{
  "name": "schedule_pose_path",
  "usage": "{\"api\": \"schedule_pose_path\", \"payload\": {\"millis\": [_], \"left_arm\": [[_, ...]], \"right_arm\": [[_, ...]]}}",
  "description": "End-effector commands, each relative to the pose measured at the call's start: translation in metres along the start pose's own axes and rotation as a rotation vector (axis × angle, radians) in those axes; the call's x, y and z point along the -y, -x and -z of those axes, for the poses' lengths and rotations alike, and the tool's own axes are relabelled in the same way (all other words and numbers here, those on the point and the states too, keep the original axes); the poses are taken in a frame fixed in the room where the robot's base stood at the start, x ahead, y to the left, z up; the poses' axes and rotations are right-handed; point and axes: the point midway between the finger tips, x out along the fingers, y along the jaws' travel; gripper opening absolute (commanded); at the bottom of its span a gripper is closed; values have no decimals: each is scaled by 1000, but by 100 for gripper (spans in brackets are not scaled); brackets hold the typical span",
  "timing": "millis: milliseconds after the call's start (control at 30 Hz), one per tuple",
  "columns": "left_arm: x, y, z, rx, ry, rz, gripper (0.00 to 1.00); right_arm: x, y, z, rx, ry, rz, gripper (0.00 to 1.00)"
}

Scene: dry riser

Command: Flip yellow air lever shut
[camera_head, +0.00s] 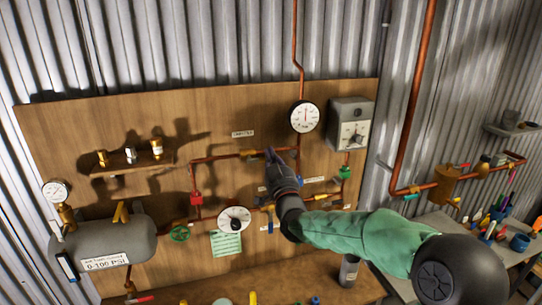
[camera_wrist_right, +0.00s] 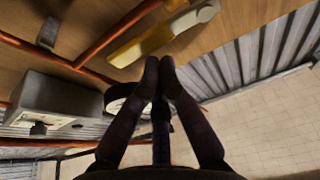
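A yellow lever (camera_wrist_right: 148,42) with a pale end shows in the wrist view, lying beside a copper pipe just beyond my right fingertips. In the head view my gripper and arm cover part of the board, and I cannot make out this lever there. My left gripper is not in view.
A round white gauge (camera_head: 305,117) and a grey box (camera_head: 350,124) are right of my gripper. A dial (camera_head: 234,219) is below left. A grey tank (camera_head: 105,243) and a small shelf (camera_head: 132,169) are at left. A cluttered bench (camera_head: 463,232) is at right.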

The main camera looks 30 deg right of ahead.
Motion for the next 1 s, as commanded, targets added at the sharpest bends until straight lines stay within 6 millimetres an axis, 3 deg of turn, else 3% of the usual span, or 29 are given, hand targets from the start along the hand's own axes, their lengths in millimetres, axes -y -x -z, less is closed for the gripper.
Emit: {"api": "schedule_pose_path", "payload": {"millis": [1000], "left_arm": [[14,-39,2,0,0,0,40]], "right_arm": [[-3,5,-14,0,-191,-65,0]]}}
